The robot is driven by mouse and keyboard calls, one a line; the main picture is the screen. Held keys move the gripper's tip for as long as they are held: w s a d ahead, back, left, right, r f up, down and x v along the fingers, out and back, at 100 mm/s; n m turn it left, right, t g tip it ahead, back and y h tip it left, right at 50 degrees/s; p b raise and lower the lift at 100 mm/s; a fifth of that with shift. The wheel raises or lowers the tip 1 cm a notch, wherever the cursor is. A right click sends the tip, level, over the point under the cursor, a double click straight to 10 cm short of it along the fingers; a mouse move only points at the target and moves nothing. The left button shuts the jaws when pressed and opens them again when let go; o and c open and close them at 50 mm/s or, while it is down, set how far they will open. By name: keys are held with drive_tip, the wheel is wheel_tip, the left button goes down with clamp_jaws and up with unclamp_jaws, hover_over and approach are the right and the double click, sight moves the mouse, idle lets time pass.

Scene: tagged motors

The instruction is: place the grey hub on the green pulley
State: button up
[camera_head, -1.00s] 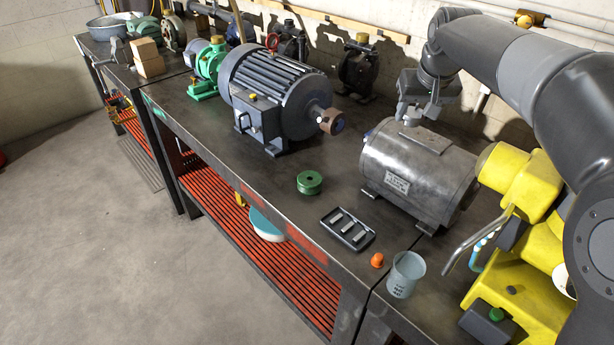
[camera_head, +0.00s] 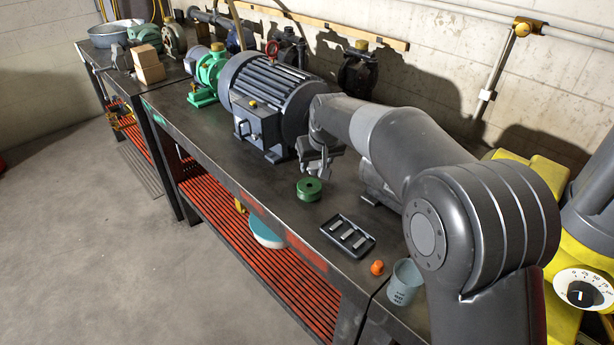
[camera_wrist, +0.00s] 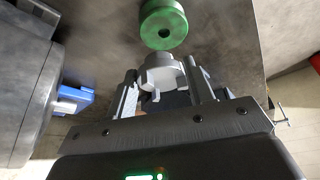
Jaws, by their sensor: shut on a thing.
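The green pulley (camera_head: 309,189) lies flat on the bench in front of the large dark motor. It also shows at the top of the wrist view (camera_wrist: 163,20), with a dark hole in its middle. My gripper (camera_head: 323,172) is above the bench, close to the pulley and a little to its right in the head view. In the wrist view its fingers are shut on the grey hub (camera_wrist: 161,74), a light round piece with a notch. The hub is apart from the pulley in that view. In the head view the hub is hard to make out.
The large dark motor (camera_head: 262,95) stands just behind the pulley. A black tray (camera_head: 348,236) with grey bars, an orange cap (camera_head: 377,267) and a beaker (camera_head: 404,281) stand near the front edge. Bench left of the pulley is clear.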

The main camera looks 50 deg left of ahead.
sight(312, 171)
drive_tip(key=shift+s+a+f, duration=0.35)
drive_tip(key=shift+a+f, duration=0.05)
drive_tip(key=shift+a, duration=0.3)
drive_tip(key=shift+f, duration=2)
drive_tip(key=shift+f, duration=0.2)
drive_tip(key=o, duration=1.2)
drive_tip(key=shift+r, duration=0.2)
drive_tip(key=v, duration=1.2)
